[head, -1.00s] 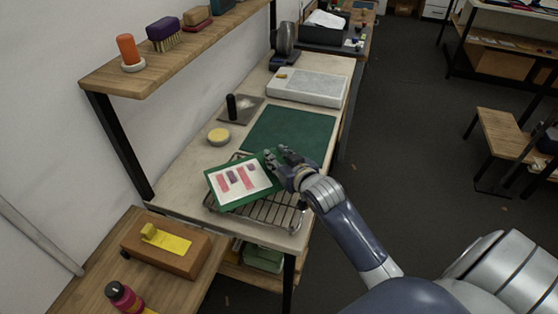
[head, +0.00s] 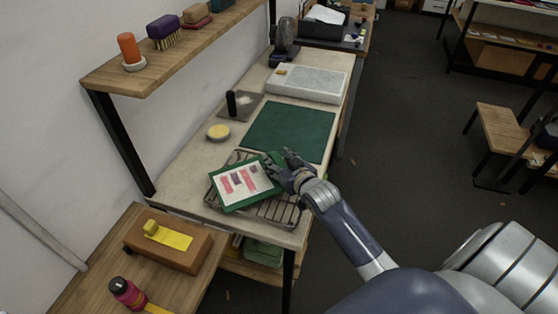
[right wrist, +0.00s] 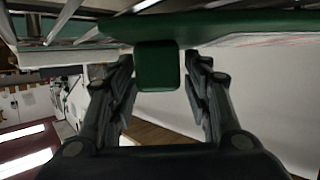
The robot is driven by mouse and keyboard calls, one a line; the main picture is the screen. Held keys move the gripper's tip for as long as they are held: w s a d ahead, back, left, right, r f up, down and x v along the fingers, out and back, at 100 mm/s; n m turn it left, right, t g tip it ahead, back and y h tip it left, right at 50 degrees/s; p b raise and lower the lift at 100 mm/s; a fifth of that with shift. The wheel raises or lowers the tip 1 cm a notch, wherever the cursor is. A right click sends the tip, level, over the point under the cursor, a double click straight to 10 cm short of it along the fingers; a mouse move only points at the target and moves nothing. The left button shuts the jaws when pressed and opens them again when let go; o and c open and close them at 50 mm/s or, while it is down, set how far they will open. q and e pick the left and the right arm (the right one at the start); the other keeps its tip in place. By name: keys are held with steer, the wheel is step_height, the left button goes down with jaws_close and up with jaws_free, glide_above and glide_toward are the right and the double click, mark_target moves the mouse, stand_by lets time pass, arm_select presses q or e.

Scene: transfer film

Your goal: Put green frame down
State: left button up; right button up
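The green frame (head: 246,184), with a white sheet of pink and purple patches, lies over the wire rack (head: 276,212) at the near end of the bench. Its left side reaches past the rack. I cannot tell whether it rests fully on the wires. My right gripper (head: 280,163) is at the frame's right edge. In the right wrist view, its fingers (right wrist: 160,75) stand on both sides of the frame's green tab (right wrist: 157,68), with narrow gaps showing, so it looks open around the tab. My left gripper is not in view.
Behind the rack lies a dark green mat (head: 290,130). A yellow round pad (head: 218,132) and a grey plate with a black-handled tool (head: 231,104) are to the left. A white slab (head: 307,84) lies farther back. A wall shelf (head: 170,50) overhangs the left side.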

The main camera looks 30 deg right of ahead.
steer(key=shift+r, duration=0.1)
steer(key=b+v, duration=0.1)
steer(key=v, duration=0.9)
steer(key=shift+s+b, duration=0.35)
steer(key=shift+s, duration=0.05)
steer(key=shift+s+r, duration=0.35)
steer(key=shift+s, duration=0.15)
